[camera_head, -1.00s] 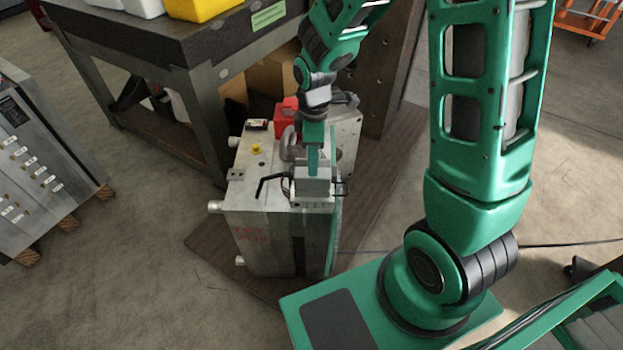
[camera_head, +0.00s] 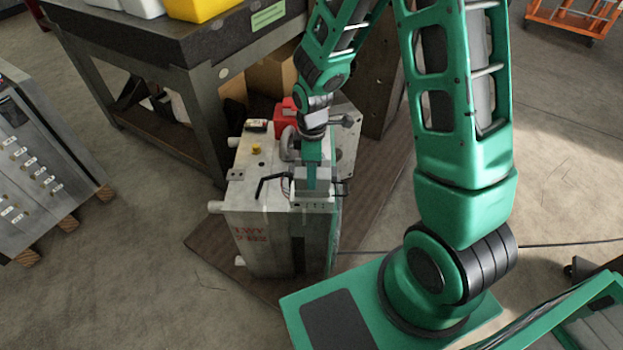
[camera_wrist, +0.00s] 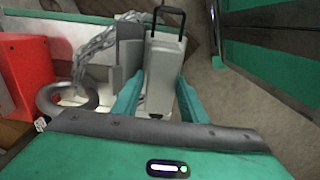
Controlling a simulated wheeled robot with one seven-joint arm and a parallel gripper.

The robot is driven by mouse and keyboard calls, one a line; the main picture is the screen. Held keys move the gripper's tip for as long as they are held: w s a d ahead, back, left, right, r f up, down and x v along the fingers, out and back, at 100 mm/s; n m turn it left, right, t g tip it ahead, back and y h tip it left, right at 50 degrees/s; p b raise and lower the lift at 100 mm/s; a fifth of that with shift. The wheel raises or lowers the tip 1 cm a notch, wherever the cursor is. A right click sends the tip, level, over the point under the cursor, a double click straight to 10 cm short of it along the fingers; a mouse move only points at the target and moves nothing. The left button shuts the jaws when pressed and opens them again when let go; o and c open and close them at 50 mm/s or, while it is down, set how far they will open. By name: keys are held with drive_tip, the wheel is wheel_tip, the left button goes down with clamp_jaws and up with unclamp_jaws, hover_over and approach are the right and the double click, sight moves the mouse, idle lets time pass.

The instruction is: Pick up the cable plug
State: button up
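The cable plug (camera_head: 299,186) is a grey block on top of the metal mould base (camera_head: 262,225), with thin black levers beside it. In the wrist view the plug (camera_wrist: 163,72) is a pale grey housing with a black loop at its far end. My gripper (camera_head: 312,186) points down over the plug. In the wrist view its two teal fingers (camera_wrist: 158,101) stand one on each side of the plug's near end. The fingers are apart, with what look like narrow gaps to the plug; contact is hard to tell. The plug's underside is hidden.
A lifting shackle (camera_wrist: 66,100) with a chain (camera_wrist: 95,50) lies left of the plug, beside a red object (camera_wrist: 28,72). A dark workbench (camera_head: 205,55) stands behind the mould base. Another mould base (camera_head: 50,165) is at the left.

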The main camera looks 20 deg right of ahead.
drive_tip(key=shift+f, duration=0.15)
drive_tip(key=c, duration=0.9)
clamp_jaws()
